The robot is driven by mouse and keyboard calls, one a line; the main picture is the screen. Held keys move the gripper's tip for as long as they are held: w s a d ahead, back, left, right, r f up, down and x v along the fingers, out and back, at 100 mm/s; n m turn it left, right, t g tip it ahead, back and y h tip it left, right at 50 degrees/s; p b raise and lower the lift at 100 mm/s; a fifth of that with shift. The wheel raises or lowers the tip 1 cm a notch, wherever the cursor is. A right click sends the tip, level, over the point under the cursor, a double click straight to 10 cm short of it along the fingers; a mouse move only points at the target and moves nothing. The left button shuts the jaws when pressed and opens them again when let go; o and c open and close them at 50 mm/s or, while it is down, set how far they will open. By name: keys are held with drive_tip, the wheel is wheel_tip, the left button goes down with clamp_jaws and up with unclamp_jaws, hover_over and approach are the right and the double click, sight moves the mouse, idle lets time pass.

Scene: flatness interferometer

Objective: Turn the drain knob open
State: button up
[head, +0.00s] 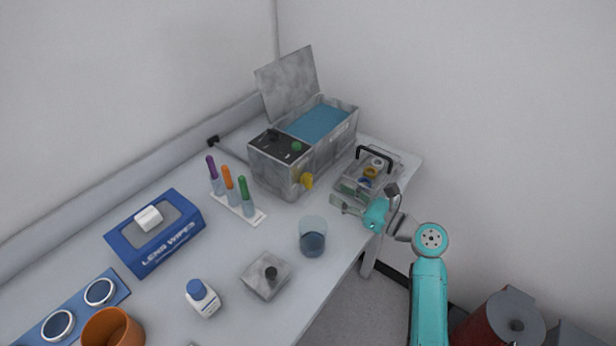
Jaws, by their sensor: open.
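The drain knob looks to be the yellow knob (307,181) low on the front of a grey bath unit (274,178). The unit's lid (288,84) stands raised, and blue liquid (318,122) shows inside. My gripper (338,203) is open, a little to the right of and below the yellow knob in the picture. It appears empty and apart from the knob. The fingertips are small and hard to make out.
A grey tray with a black handle (374,152) stands just behind my gripper. A beaker (313,238) stands in front of the unit. A rack (240,209) with coloured-top tubes is left, beside a blue lens wipes box (155,238). A flat grey block (266,276) lies nearer.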

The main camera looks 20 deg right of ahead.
sight(312, 180)
drive_tip(key=x, duration=0.9)
drive_tip(key=shift+w+a, duration=0.2)
clamp_jaws()
